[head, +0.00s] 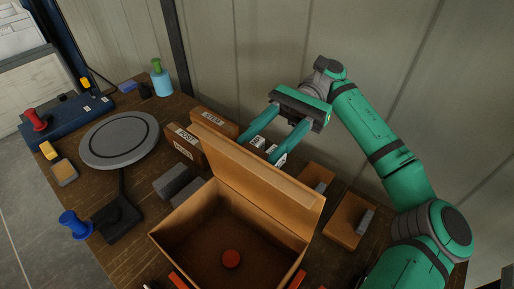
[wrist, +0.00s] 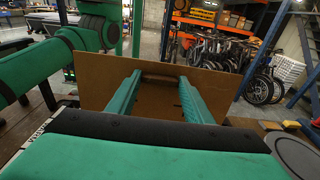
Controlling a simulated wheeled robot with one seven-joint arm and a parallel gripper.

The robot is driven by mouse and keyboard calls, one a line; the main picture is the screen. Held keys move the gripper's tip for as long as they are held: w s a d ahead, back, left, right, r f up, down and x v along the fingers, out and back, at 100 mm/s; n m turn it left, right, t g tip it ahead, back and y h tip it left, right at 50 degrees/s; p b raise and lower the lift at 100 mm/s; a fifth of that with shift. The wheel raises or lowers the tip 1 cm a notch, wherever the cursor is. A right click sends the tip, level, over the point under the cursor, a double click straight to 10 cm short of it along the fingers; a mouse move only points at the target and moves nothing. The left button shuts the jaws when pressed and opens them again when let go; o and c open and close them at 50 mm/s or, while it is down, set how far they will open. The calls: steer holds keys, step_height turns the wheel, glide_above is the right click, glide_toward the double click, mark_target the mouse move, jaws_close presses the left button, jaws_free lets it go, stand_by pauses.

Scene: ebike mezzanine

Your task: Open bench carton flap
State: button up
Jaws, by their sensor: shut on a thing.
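In the wrist view the flap (wrist: 92,88) is a wide brown panel ahead of my fingers. My gripper (head: 257,150) comes from behind the flap, its two green fingers set apart; the flap hides their tips in the head view. In the wrist view the fingers (wrist: 158,82) reach to the panel. My gripper is shut on the flap; the exact contact is hard to see.
Small labelled bins (head: 184,146) and two small open boxes (head: 348,220) crowd the bench around the carton. A round grey turntable (head: 119,138) and a blue bottle (head: 161,82) stand at left. A wall (head: 250,50) rises close behind.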

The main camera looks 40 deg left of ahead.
steer(key=shift+w+d+f+g, duration=0.1)
steer(key=shift+w+f+g, duration=0.3)
steer(key=shift+w, duration=0.35)
steer(key=o, duration=1.5)
steer(key=shift+r, duration=0.15)
steer(key=s+r, duration=0.1)
steer(key=r, duration=0.1)
steer(key=s+d+r, duration=0.1)
steer(key=r, duration=0.2)
steer(key=s+d+r, duration=0.1)
steer(key=s+r, duration=0.1)
steer(key=r, duration=0.1)
steer(key=shift+d+r, duration=0.1)
steer(key=shift+r, duration=0.05)
steer(key=s+d+r, duration=0.1)
steer(key=s, duration=0.1)
steer(key=s+d+r, duration=0.1)
steer(key=s+r, duration=0.1)
steer(key=s, duration=0.1)
steer(key=s+d+r, duration=0.1)
steer(key=s+d, duration=0.1)
steer(key=s, duration=0.1)
steer(key=shift+s+d+r, duration=0.1)
steer(key=shift+s+r, duration=0.15)
steer(key=shift+r, duration=0.05)
